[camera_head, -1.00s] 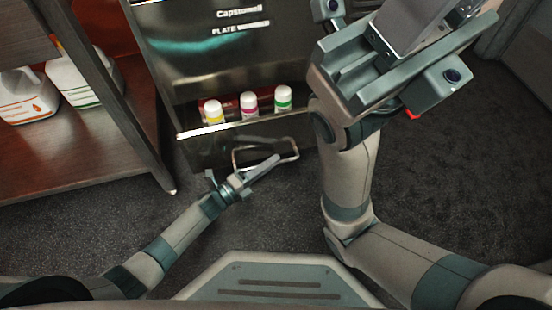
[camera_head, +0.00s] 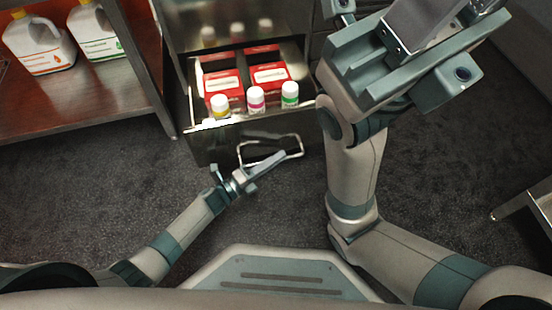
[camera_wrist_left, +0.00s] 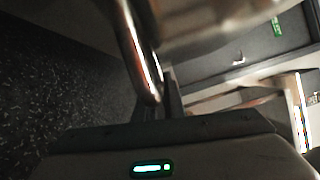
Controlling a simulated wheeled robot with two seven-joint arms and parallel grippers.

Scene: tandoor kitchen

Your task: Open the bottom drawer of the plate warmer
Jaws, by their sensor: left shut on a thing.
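The bottom drawer (camera_head: 215,147) of the steel plate warmer (camera_head: 185,35) is pulled out toward me, with its inside showing. Its wire handle (camera_head: 298,142) sticks out from the front. My left gripper (camera_head: 276,160) is shut on the handle; the left wrist view shows the shiny bar (camera_wrist_left: 143,55) at the fingers (camera_wrist_left: 168,95). My right gripper (camera_head: 425,35) is raised at the upper right, close to the camera, away from the drawer. Its fingertips are not clearly seen.
A shelf (camera_head: 90,100) with white jugs (camera_head: 40,45) stands at the left. A metal edge (camera_head: 520,200) shows at the right.

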